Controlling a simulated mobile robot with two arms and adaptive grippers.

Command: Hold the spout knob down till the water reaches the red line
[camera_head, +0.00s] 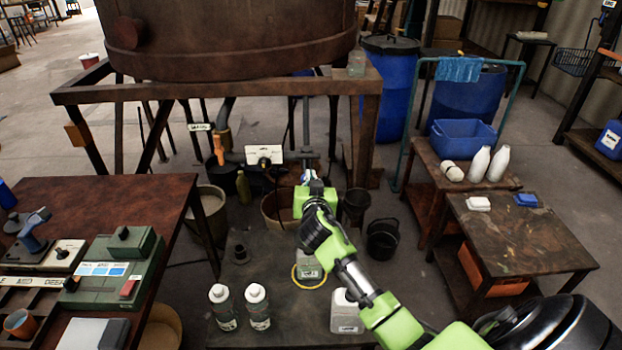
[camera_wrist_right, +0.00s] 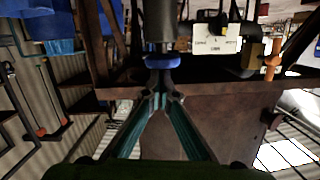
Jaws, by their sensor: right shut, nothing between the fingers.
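My right gripper (camera_head: 308,182) reaches in under the big vat (camera_head: 230,45), at the spout beside a white sign (camera_head: 264,154). In the right wrist view my gripper (camera_wrist_right: 162,98) has its fingertips together with nothing between them. Just beyond the tips is a dark upright cylinder with a blue collar (camera_wrist_right: 162,62), perhaps the spout knob. I cannot tell whether the tips touch it. A clear container (camera_head: 309,266) with a yellow ring at its base stands below my right arm and is partly hidden by it. I cannot make out a red line or the water level. My left gripper is not in view.
Two clear bottles (camera_head: 257,307) and a square white-capped bottle (camera_head: 346,312) stand on the low front table. An orange-handled valve (camera_head: 219,150) is left of the sign. A bench (camera_head: 120,192) with devices is at left; small tables (camera_head: 520,240) stand at right.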

